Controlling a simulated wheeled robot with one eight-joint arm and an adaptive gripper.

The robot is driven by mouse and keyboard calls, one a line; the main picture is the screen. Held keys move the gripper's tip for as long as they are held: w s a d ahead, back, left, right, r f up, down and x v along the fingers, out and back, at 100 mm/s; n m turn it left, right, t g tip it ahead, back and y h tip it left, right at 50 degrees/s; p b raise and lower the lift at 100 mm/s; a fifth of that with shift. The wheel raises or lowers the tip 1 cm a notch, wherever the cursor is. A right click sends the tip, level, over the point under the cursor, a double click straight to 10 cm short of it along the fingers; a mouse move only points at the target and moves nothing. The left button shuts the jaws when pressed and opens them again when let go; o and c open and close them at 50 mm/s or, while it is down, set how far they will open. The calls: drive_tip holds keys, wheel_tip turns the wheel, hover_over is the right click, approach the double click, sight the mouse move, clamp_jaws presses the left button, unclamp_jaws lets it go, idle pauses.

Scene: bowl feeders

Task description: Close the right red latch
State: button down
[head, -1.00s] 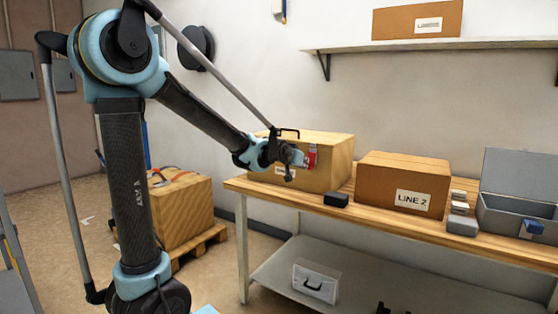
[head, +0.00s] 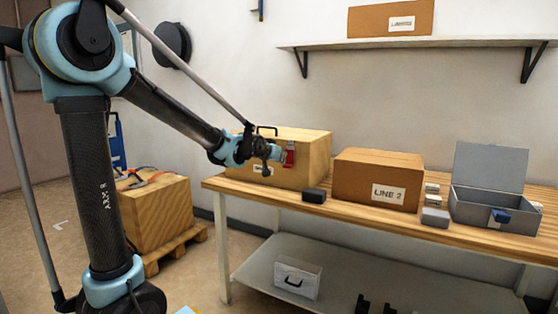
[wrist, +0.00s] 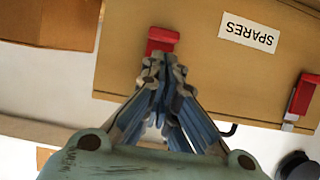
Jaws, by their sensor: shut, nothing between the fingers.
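A wooden box (head: 308,165) with a black top handle stands on the left of the bench. Its right red latch (head: 289,154) is on the front face, just right of my gripper (head: 275,154) in the head view. The wrist view shows the box upside down, with an inverted SPARES label (wrist: 249,32). There, the right latch (wrist: 163,36) is just beyond my shut, empty fingertips (wrist: 160,62), which hide its lower part. I cannot tell whether they touch. The left red latch (wrist: 303,94) has a metal piece at its end; the arm hides it in the head view.
A LINE 2 carton (head: 345,180) stands to the right of the wooden box. A small black block (head: 314,195) lies in front. An open grey case (head: 495,208) and small stacked blocks are further right. A shelf (head: 460,44) hangs above.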

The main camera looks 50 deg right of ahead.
drive_tip(key=s+a, duration=0.2)
drive_tip(key=a, duration=1.1)
drive_tip(key=shift+a, duration=0.4)
idle(0.5)
drive_tip(key=w+a+f+n+t+y, duration=0.1)
drive_tip(key=w+a+f+n+y, duration=0.25)
drive_tip(key=w+a, duration=0.45)
drive_tip(key=w+a+f+n+t+y, duration=0.15)
drive_tip(key=w+a+f, duration=0.25)
drive_tip(key=a, duration=0.7)
drive_tip(key=w+a+f+n+t+y, duration=0.1)
drive_tip(key=w+a+f+n+y, duration=0.2)
drive_tip(key=w+a, duration=0.55)
drive_tip(key=s+a+f+n+g+y, duration=0.1)
drive_tip(key=s+a+f+n, duration=0.1)
drive_tip(key=a, duration=0.7)
drive_tip(key=s+a+f+n+g+y, duration=0.1)
drive_tip(key=s+a+f+n+y, duration=0.1)
drive_tip(key=s+a+f, duration=0.3)
drive_tip(key=s+a+f+n+g+y, duration=0.1)
drive_tip(key=s+a+f+n, duration=0.3)
drive_tip(key=a, duration=0.9)
drive_tip(key=shift+s+a+g+y, duration=0.2)
drive_tip(key=shift+s+g+y, duration=0.15)
drive_tip(key=shift+s+y, duration=0.35)
